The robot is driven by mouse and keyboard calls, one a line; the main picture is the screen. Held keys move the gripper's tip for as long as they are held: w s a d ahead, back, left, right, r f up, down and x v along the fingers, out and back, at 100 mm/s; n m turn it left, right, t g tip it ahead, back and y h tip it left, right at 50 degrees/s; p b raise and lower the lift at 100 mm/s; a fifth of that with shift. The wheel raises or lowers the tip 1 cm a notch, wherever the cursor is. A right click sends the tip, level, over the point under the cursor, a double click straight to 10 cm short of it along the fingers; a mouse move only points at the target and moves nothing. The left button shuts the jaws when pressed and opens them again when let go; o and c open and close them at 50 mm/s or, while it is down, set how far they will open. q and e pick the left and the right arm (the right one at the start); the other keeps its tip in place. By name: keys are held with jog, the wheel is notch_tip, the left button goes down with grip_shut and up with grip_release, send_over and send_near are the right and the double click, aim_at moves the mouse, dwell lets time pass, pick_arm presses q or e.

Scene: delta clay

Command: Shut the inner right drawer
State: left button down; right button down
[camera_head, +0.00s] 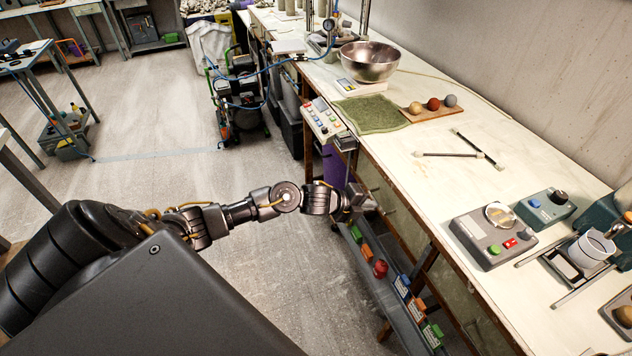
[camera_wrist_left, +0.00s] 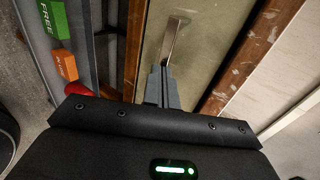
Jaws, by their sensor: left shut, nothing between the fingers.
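My left gripper (camera_head: 368,203) reaches in from the left to the front of the long bench, beside a greenish drawer front (camera_head: 388,208). In the left wrist view my left gripper (camera_wrist_left: 165,78) has its fingers together, with nothing between them. A greenish drawer front (camera_wrist_left: 212,45) with brown wooden framing fills the middle of that view. Its metal handle (camera_wrist_left: 174,40) lies just beyond the fingertips; I cannot tell whether they touch. How far the drawer stands out is hard to tell. Another greenish front (camera_head: 458,290) shows nearer along the bench. My right gripper is out of view.
The benchtop (camera_head: 400,180) overhangs the drawers and bears instruments, a metal bowl (camera_head: 369,62) and a green mat (camera_head: 371,113). A low shelf (camera_head: 385,298) with coloured blocks runs below. The floor left of the bench is mostly clear.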

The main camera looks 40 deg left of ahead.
pick_arm(q)
jog(key=f+v, duration=0.1)
jog(key=v, duration=1.2)
jog(key=shift+s+a+f+b, duration=0.25)
jog(key=shift+s+a+b, duration=0.1)
jog(key=shift+s+b, duration=0.15)
